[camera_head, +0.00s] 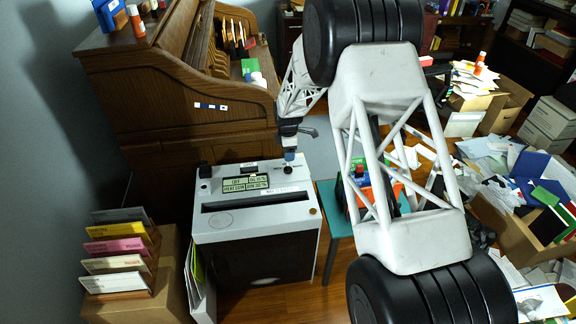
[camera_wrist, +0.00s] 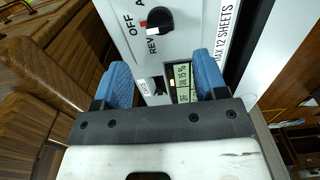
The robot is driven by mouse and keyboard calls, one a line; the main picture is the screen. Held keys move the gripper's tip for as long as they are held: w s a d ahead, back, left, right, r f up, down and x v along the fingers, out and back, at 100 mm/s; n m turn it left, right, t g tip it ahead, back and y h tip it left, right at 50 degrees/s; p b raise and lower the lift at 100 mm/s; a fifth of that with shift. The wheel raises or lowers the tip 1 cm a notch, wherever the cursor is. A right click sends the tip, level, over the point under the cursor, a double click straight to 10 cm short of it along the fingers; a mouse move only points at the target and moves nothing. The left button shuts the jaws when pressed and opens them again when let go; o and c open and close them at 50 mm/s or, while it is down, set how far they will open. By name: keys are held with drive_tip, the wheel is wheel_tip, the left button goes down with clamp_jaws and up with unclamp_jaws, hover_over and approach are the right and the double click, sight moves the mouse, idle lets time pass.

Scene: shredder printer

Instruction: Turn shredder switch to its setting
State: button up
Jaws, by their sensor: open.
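The shredder (camera_head: 256,218) has a light grey top with a long dark slot and a small display (camera_head: 245,184). Its black switch knob (camera_wrist: 160,20) shows at the top of the wrist view, with a white mark on its edge close to the "REV" label. "OFF" is printed to its left, and another label is cut off. My gripper (camera_head: 289,156) is over the shredder's back right corner. In the wrist view its blue fingers (camera_wrist: 162,80) are apart with nothing held. The knob lies beyond the fingertips. The display (camera_wrist: 182,85) shows between the fingers; its text is partly hidden.
A wooden roll-top desk (camera_head: 180,85) stands behind the shredder. A box with several coloured folders (camera_head: 118,250) is at left. A teal stool (camera_head: 332,215) with objects on it stands at right, and heaps of paper (camera_head: 500,160) lie farther right.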

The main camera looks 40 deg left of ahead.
sight(288, 166)
drive_tip(key=shift+f, duration=3.9)
drive_tip(key=shift+c, duration=0.5)
drive_tip(key=c, duration=0.8)
